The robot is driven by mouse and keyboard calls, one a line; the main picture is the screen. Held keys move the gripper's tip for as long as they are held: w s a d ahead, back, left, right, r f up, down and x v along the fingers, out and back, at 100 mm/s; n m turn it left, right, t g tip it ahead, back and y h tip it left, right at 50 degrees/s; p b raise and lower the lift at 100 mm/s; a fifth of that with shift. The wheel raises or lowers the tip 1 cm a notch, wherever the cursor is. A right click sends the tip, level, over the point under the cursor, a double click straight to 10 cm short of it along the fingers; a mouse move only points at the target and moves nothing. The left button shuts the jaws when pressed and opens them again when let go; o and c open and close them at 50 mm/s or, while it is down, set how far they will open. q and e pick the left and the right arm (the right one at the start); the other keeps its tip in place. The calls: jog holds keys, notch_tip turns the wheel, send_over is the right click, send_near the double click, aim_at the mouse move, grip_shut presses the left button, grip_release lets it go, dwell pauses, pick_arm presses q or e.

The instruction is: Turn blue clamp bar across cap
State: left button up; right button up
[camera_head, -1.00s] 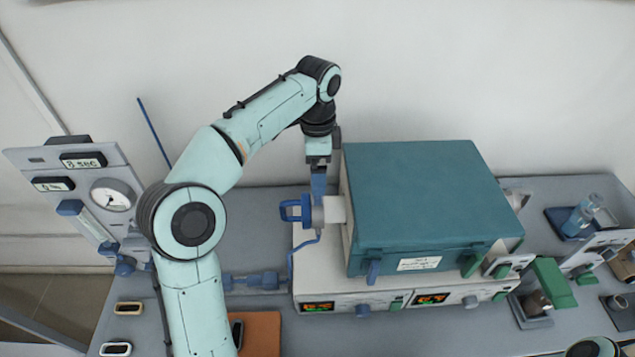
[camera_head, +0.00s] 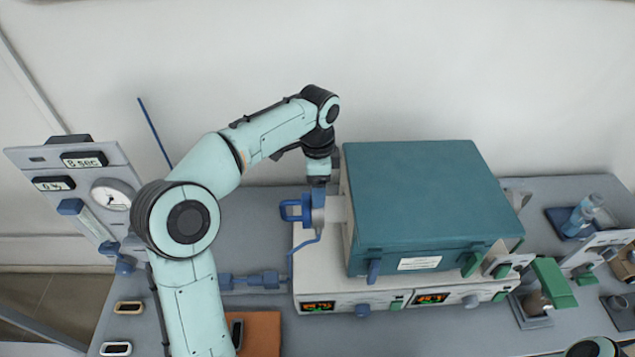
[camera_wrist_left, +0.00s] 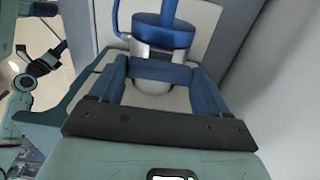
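My left gripper (camera_head: 318,196) points down at the left side of the teal-lidded furnace (camera_head: 425,195). In the left wrist view its two blue fingers (camera_wrist_left: 160,85) stand wide apart. A blue bar (camera_wrist_left: 160,72) lies across the gap between them, close to both; I cannot tell if they touch it. A pale round cap or fitting (camera_wrist_left: 155,87) shows under the bar. The gripper hides part of the fitting. My right gripper is out of view.
A blue tube (camera_head: 305,243) runs down from the fitting to blue connectors (camera_head: 250,281) on the bench. A gauge panel (camera_head: 85,185) stands at left. An orange-brown pad (camera_head: 262,333) lies in front. The wall is behind the furnace.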

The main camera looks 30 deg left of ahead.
pick_arm(q)
jog(key=n, duration=0.8)
jog(key=shift+n, duration=0.3)
jog(key=n, duration=0.9)
jog(key=shift+n, duration=0.3)
dwell(0.5)
jog(key=o, duration=1)
jog(key=shift+r, duration=0.1)
